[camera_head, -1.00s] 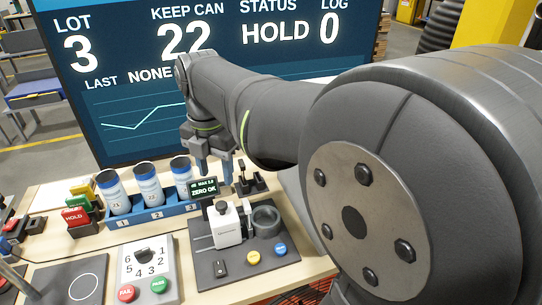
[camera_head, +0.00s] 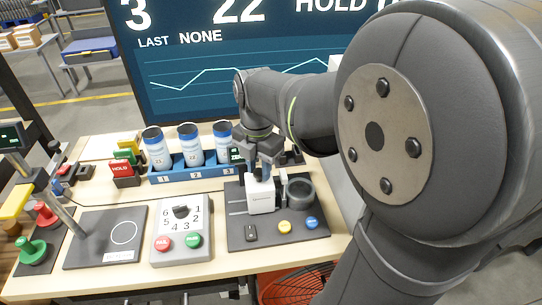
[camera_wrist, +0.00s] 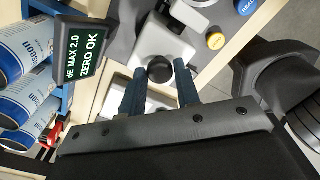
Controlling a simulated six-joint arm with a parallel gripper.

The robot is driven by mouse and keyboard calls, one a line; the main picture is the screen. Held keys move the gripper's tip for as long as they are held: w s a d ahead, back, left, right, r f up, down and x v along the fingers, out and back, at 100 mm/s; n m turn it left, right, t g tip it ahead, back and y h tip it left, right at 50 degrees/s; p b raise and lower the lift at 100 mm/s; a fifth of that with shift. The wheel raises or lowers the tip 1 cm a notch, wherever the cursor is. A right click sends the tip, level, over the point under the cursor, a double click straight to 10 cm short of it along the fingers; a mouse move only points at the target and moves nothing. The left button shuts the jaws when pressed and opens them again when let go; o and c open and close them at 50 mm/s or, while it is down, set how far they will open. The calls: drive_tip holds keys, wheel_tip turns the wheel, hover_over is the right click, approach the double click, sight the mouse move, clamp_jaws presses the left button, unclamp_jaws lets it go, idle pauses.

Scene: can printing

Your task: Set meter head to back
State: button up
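The white meter head (camera_head: 262,199) sits on a dark base plate (camera_head: 240,237), just left of a dark ring-shaped holder (camera_head: 300,192). In the wrist view the meter head (camera_wrist: 163,42) carries a round black knob (camera_wrist: 160,69). My gripper (camera_head: 260,174) is right above the meter head, pointing down, and hides its top in the head view. In the wrist view my gripper (camera_wrist: 158,72) is open, with one blue-grey finger on each side of the knob and gaps visible. Whether the fingertips reach down beside the knob I cannot tell.
A small display (camera_wrist: 83,48) reading "ZERO OK" stands close to my gripper. Several cans stand in a blue numbered rack (camera_head: 196,173) behind. A yellow button (camera_head: 285,227) and a blue button (camera_head: 312,222) are on the plate's front. A dial box (camera_head: 181,230) stands left.

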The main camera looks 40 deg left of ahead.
sight(247, 182)
clamp_jaws()
drive_tip(key=shift+s+a, duration=1.05)
drive_tip(key=shift+a, duration=0.1)
drive_tip(key=o, duration=0.5)
unclamp_jaws()
drive_tip(key=shift+s, duration=0.1)
drive_tip(key=shift+r, duration=0.15)
wheel_tip(247, 182, up, 17)
drive_tip(key=shift+r, duration=0.1)
